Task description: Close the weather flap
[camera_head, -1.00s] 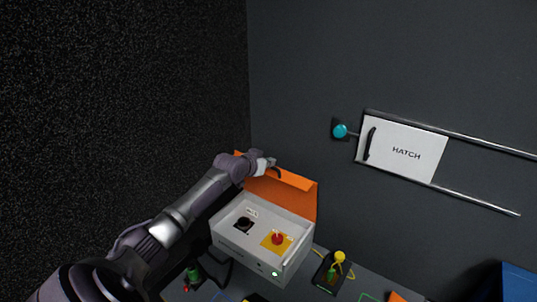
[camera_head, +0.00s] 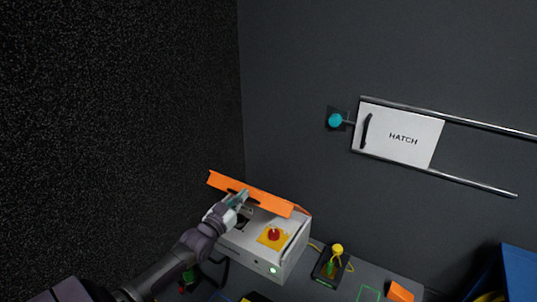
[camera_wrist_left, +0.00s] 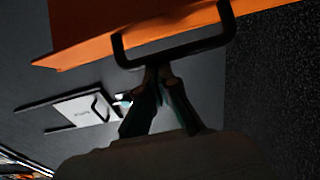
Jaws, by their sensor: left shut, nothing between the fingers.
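The orange weather flap (camera_head: 270,200) is hinged at the back of a light grey box (camera_head: 262,250) and tilts forward over its rear part. The box front stays uncovered, with a red button (camera_head: 274,234) on a yellow plate. My left gripper (camera_head: 240,198) is at the flap's left part, its fingers shut. In the left wrist view the orange flap (camera_wrist_left: 85,28) carries a black bar handle (camera_wrist_left: 180,55), and the shut fingertips (camera_wrist_left: 158,72) are close against the handle bar. Nothing shows between them. Whether they touch the bar is hard to tell. My right gripper is not in view.
A white sliding hatch (camera_head: 398,135) on rails is on the back wall, with a teal knob (camera_head: 335,120) beside it. A yellow-knobbed device (camera_head: 331,262) stands right of the box. An orange piece (camera_head: 400,292) and a blue bin (camera_head: 520,275) lie further right.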

